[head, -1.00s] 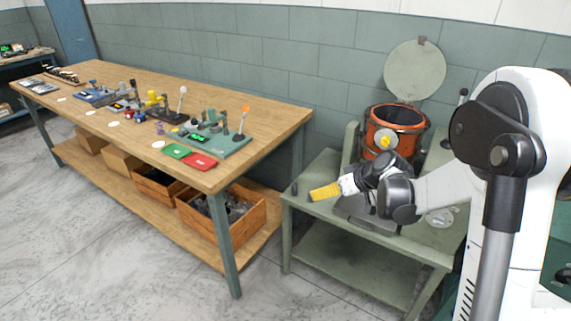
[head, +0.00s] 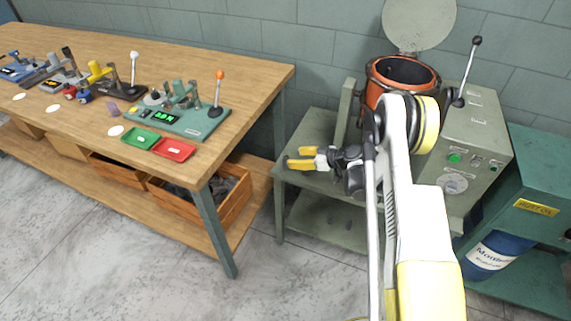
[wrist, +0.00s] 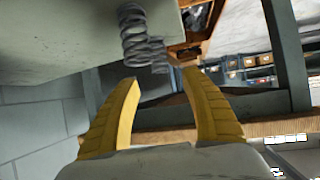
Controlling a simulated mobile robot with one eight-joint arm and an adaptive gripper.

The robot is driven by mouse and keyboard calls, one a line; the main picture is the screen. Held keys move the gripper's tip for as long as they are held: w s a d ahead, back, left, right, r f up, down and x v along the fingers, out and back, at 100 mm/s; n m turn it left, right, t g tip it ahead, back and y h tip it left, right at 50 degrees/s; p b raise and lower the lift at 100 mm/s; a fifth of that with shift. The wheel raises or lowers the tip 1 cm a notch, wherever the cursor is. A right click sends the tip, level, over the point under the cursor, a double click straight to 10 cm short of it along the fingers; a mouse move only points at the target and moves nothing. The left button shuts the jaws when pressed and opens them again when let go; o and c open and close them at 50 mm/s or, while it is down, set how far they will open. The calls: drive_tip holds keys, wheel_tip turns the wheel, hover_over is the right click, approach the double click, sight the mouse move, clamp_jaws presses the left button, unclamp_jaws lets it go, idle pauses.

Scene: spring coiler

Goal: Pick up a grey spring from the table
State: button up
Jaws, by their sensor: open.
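A grey coiled spring (wrist: 132,35) shows in the wrist view at the edge of the pale green table (wrist: 60,40). A second grey coil (wrist: 157,55) shows partly behind it; I cannot tell whether they touch. My gripper (wrist: 161,78) is open, with nothing between its yellow fingers, and its tips point toward the coils. In the head view my gripper (head: 292,158) is over the left part of the green table (head: 312,125). I cannot make out the springs in the head view.
An orange drum (head: 372,95) with a raised round lid stands behind my arm. A green control box (head: 480,120) with a lever is to its right. The wooden bench (head: 235,75) at left bears lever devices and trays. A wooden crate (head: 235,205) sits below it.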

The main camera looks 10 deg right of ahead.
sight(287, 158)
drive_tip(key=b+x, duration=0.1)
drive_tip(key=x, duration=0.1)
drive_tip(key=b+x, duration=0.2)
drive_tip(key=x, duration=0.1)
drive_tip(key=shift+a+f, duration=0.1)
drive_tip(key=shift+f, duration=0.35)
drive_tip(key=shift+w+a+f, duration=0.1)
drive_tip(key=shift+w+a, duration=0.1)
clamp_jaws()
